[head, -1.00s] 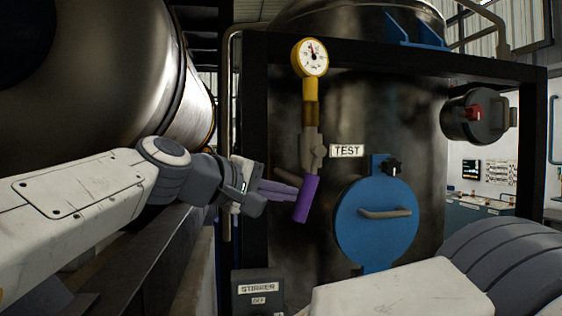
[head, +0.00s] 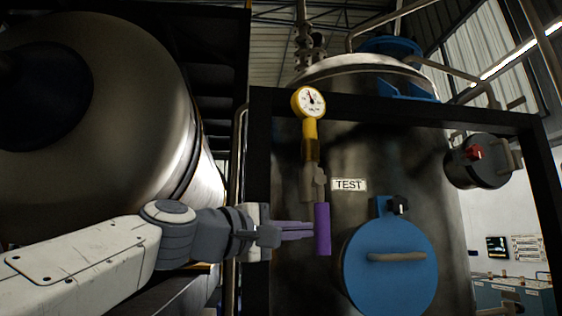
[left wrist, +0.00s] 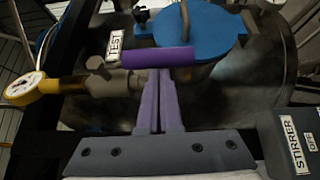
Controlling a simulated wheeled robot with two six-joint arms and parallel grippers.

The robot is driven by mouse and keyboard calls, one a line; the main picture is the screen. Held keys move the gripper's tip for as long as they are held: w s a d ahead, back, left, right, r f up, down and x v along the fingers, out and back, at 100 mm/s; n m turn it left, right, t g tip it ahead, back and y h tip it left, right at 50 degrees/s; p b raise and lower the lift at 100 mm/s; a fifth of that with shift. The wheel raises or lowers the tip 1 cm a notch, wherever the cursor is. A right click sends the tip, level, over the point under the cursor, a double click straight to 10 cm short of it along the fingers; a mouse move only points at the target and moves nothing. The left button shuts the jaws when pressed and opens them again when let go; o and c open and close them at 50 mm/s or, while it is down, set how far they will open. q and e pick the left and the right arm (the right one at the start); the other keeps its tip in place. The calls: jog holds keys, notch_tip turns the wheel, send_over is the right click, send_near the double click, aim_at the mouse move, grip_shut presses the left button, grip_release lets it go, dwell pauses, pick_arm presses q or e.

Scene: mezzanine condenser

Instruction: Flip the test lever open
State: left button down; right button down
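The test lever is a purple sleeve-like handle (head: 322,230) below a grey-brown valve body (head: 313,183), under a yellow-cased gauge (head: 308,103). In the head view it hangs straight down; in the left wrist view the handle (left wrist: 158,57) lies across the picture. A white TEST label (head: 348,185) is beside the valve. My left gripper (head: 311,230) comes from the left with its purple fingertips at the handle's left side. In the left wrist view its fingers (left wrist: 159,76) lie close together and end at the handle, seemingly touching it, not around it. My right gripper is out of view.
A blue round hatch (head: 390,270) with a bar handle is just right of the lever. A dark frame (head: 400,111) surrounds the vessel. A large metal tank (head: 120,120) stands left. A STIRRER box (left wrist: 292,140) shows in the left wrist view.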

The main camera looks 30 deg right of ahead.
pick_arm(q)
jog(key=shift+d, duration=0.1)
dwell(0.3)
jog(key=a+b, duration=0.3)
jog(key=a, duration=1)
jog(key=shift+s+b, duration=0.3)
jog(key=shift+a, duration=0.1)
